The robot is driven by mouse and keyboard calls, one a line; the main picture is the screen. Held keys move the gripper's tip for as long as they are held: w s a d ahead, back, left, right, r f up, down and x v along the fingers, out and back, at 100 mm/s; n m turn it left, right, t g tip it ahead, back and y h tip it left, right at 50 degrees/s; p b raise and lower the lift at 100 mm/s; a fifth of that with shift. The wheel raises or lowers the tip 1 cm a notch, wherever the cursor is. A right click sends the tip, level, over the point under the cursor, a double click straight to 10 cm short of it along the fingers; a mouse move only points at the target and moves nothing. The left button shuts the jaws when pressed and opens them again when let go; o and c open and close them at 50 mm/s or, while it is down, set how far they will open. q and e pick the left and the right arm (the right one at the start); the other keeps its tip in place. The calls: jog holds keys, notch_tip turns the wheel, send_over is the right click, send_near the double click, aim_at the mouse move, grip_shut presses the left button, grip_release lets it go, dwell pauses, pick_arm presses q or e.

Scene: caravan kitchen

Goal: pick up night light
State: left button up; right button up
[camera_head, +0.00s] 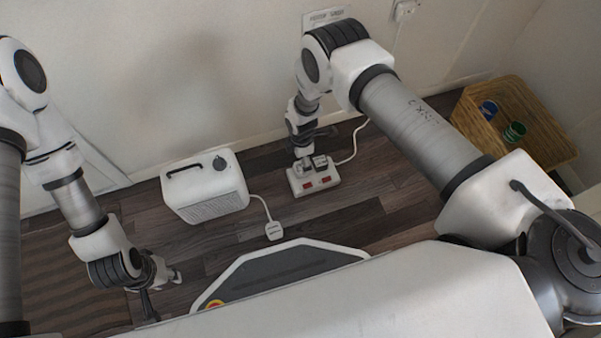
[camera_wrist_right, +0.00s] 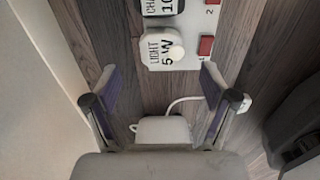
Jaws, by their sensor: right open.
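The night light (camera_wrist_right: 158,50) is a white plug marked "LIGHT 5 W" with a round pale dome. It sits in the white power strip (camera_head: 318,184), beside a dark plug marked as a charger (camera_wrist_right: 162,6). In the head view the night light shows small on the strip's left part (camera_head: 301,166). My right gripper (camera_wrist_right: 157,88) is open and empty, its two fingers apart and the night light ahead between their lines. In the head view its tips are hard to make out above the strip. My left gripper (camera_head: 164,291) looks open and empty, low at the left.
A white heater (camera_head: 205,187) stands left of the strip, its cord ending in a white plug (camera_head: 274,230) on the floor. The strip's cord runs towards the wall. A wicker basket (camera_head: 515,125) with cups stands at the right. Wooden floor is clear around the strip.

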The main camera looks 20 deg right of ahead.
aim_at(301, 167)
notch_tip(301, 167, down, 5)
jog(key=b, duration=0.3)
jog(key=shift+f, duration=0.1)
jog(key=shift+c, duration=0.3)
jog(key=c, duration=1.2)
jog(key=shift+r, duration=0.3)
